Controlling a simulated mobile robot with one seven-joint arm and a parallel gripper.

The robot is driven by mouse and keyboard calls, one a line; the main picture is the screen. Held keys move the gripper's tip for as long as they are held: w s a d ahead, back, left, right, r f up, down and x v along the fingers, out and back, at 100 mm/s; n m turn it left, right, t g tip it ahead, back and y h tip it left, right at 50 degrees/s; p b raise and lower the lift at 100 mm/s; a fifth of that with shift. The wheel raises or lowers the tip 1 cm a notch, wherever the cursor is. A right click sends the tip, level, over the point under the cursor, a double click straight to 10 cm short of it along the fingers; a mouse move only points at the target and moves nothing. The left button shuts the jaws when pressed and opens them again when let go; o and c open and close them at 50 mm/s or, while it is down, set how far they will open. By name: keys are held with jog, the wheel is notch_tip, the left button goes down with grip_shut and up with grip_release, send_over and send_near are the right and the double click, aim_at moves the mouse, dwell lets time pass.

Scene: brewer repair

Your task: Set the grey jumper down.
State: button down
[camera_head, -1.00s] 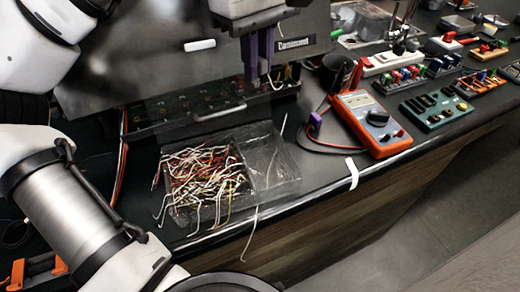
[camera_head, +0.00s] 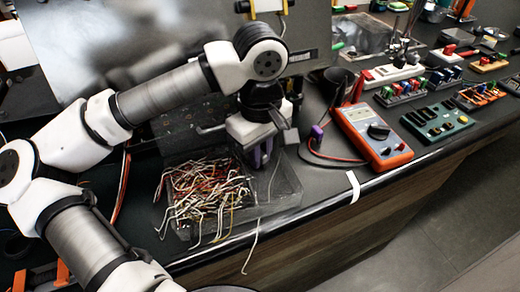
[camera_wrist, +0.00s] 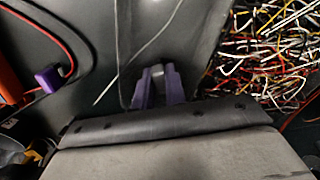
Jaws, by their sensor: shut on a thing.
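My gripper (camera_wrist: 158,80) has purple fingers and is shut on the grey jumper, of which only a small pale piece (camera_wrist: 157,70) shows between the fingertips in the wrist view. In the head view my gripper (camera_head: 257,157) points down at the right, nearly empty part of a clear tray (camera_head: 285,190). I cannot tell whether the jumper touches the tray floor. A heap of mixed jumper wires (camera_head: 207,190) fills the tray's left part; it also shows at upper right in the wrist view (camera_wrist: 270,50).
A thin pale wire (camera_head: 272,182) lies close to the right of my gripper. Another wire (camera_head: 250,248) hangs over the bench's front edge. An orange multimeter (camera_head: 372,135) with a purple-ended lead (camera_head: 317,132) stands to the right. A dark machine panel rises behind.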

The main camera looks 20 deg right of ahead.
jog(key=shift+f+b, duration=0.2)
jog(key=shift+b, duration=0.1)
jog(key=c, duration=1.5)
grip_release()
jog(key=shift+o, duration=0.2)
jog(key=shift+r, duration=0.1)
notch_tip(320, 180, up, 12)
jog(key=shift+r, duration=0.15)
